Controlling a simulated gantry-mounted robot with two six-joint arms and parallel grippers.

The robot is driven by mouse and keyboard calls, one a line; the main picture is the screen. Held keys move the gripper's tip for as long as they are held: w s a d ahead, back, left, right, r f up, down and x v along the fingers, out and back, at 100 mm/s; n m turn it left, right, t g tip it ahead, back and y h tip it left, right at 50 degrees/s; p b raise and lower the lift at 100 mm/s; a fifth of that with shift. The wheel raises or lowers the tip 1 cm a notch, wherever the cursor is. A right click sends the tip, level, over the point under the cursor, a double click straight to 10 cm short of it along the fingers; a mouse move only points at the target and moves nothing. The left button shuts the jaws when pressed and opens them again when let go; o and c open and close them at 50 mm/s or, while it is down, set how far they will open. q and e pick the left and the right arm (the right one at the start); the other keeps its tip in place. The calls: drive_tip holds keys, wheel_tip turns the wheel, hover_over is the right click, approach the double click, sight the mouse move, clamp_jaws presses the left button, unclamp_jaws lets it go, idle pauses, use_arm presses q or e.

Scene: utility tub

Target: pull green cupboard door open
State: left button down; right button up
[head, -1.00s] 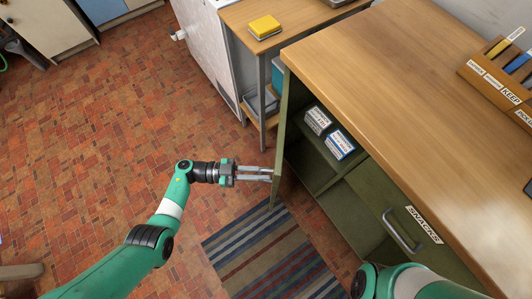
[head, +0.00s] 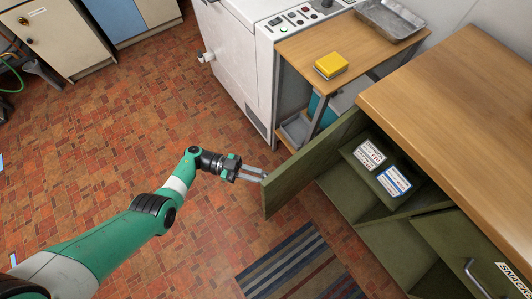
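The green cupboard door (head: 310,165) stands wide open in the head view, swung out from the cabinet at its far left end. The green cabinet (head: 345,200) lies open behind it, with two labelled boxes, one with a white label (head: 369,155) and one with a blue label (head: 394,181), on its shelf. My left gripper (head: 266,177) reaches in from the left, with its fingertips at the outer side of the door near its free edge. A gap shows between its fingers, but the door hides what lies at their tips. My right gripper is out of view.
A wooden side table (head: 300,48) with a yellow sponge-like block (head: 331,65) and a metal tray (head: 393,19) stands behind the door. A white appliance (head: 235,60) is left of it. A striped rug (head: 300,265) lies in front; the tiled floor at left is clear.

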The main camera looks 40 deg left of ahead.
use_arm(q)
drive_tip(key=shift+w+a, duration=0.2)
drive_tip(key=shift+a, duration=0.35)
drive_tip(key=c, duration=0.9)
unclamp_jaws()
drive_tip(key=shift+w+d, duration=0.1)
drive_tip(key=shift+d, duration=0.05)
drive_tip(key=shift+o, duration=0.2)
drive_tip(key=b+v, duration=0.2)
drive_tip(key=v, duration=0.9)
drive_tip(key=shift+s+a, duration=0.2)
drive_tip(key=shift+a, duration=0.15)
